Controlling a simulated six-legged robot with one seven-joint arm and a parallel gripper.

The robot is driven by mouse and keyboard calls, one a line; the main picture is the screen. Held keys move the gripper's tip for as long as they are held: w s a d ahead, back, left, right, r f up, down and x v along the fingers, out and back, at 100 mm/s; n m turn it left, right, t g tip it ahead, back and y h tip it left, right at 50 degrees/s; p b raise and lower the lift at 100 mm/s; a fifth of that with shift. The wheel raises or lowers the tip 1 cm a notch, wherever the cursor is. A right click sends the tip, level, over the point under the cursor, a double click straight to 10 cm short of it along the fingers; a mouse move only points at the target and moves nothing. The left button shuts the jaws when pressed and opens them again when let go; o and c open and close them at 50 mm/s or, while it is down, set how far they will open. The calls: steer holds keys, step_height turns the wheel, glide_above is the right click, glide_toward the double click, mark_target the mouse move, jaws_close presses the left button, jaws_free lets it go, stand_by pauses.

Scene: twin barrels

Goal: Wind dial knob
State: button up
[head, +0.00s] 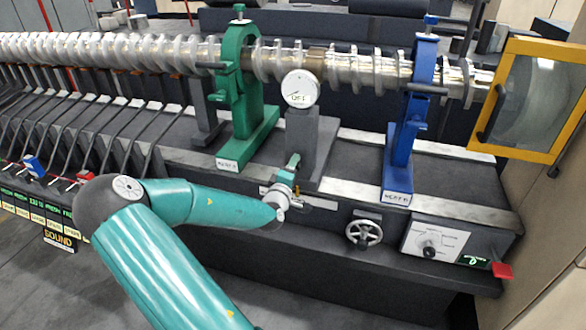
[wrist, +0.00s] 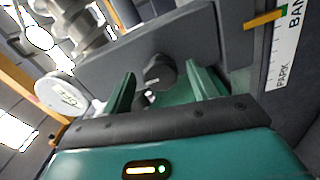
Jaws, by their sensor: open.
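A dark round knob (wrist: 158,72) with a small pale mark sticks out from a grey upright slab (wrist: 190,35) in the wrist view. My gripper (wrist: 161,80) is open, with one teal finger on each side of the knob. I cannot tell whether the fingers touch it. In the head view this dial (head: 299,89) tops a grey post (head: 312,140), and my gripper (head: 291,172) is low in front of the post. The knob is hidden there.
A green stand (head: 240,100) and a blue stand (head: 402,130) flank the post under a long metal screw (head: 340,66). A handwheel (head: 363,232), a panel with a small knob (head: 430,250) and a yellow-framed guard (head: 530,100) are to the right.

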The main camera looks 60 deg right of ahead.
steer(key=a, duration=0.4)
steer(key=shift+s+a, duration=0.35)
stand_by(0.4)
